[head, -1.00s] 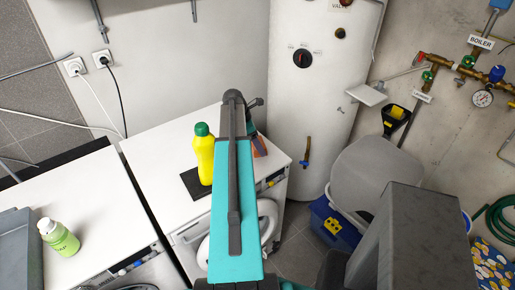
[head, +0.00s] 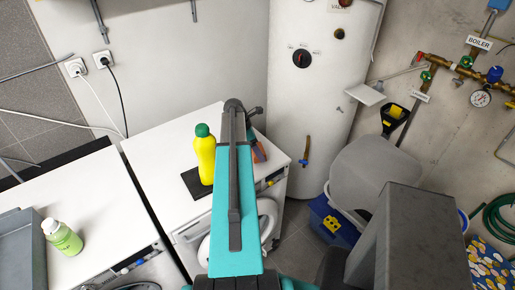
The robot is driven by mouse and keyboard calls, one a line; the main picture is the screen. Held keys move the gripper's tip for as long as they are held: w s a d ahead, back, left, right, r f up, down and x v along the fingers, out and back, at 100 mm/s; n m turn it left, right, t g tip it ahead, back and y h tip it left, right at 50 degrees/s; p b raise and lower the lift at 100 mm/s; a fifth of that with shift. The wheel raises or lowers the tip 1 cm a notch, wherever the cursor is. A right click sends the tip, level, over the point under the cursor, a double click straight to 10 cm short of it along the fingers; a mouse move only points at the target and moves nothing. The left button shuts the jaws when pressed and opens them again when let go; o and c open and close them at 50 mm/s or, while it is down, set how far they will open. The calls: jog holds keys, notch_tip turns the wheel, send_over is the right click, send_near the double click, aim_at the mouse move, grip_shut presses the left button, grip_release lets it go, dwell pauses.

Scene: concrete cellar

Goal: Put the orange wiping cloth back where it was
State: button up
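A small orange-brown patch (head: 259,153), perhaps the orange wiping cloth, shows just right of my arm above the right end of the white washing machine top (head: 160,150). My arm hides much of it. My gripper (head: 252,128) is at the far end of the arm, close to this patch and mostly hidden behind my own links. I cannot tell whether its fingers are open or shut, or whether they touch the orange thing.
A yellow bottle with a green cap (head: 204,160) stands by a dark mat (head: 194,184), left of my arm. A light-green bottle (head: 63,238) and a grey tray (head: 22,250) are on the left top. The white boiler (head: 310,110) stands behind; a blue crate (head: 335,220) is on the floor.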

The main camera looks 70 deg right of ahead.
jog(key=o, duration=0.9)
jog(key=shift+r, duration=0.1)
jog(key=shift+b+v, duration=2.2)
jog(key=shift+v, duration=3.7)
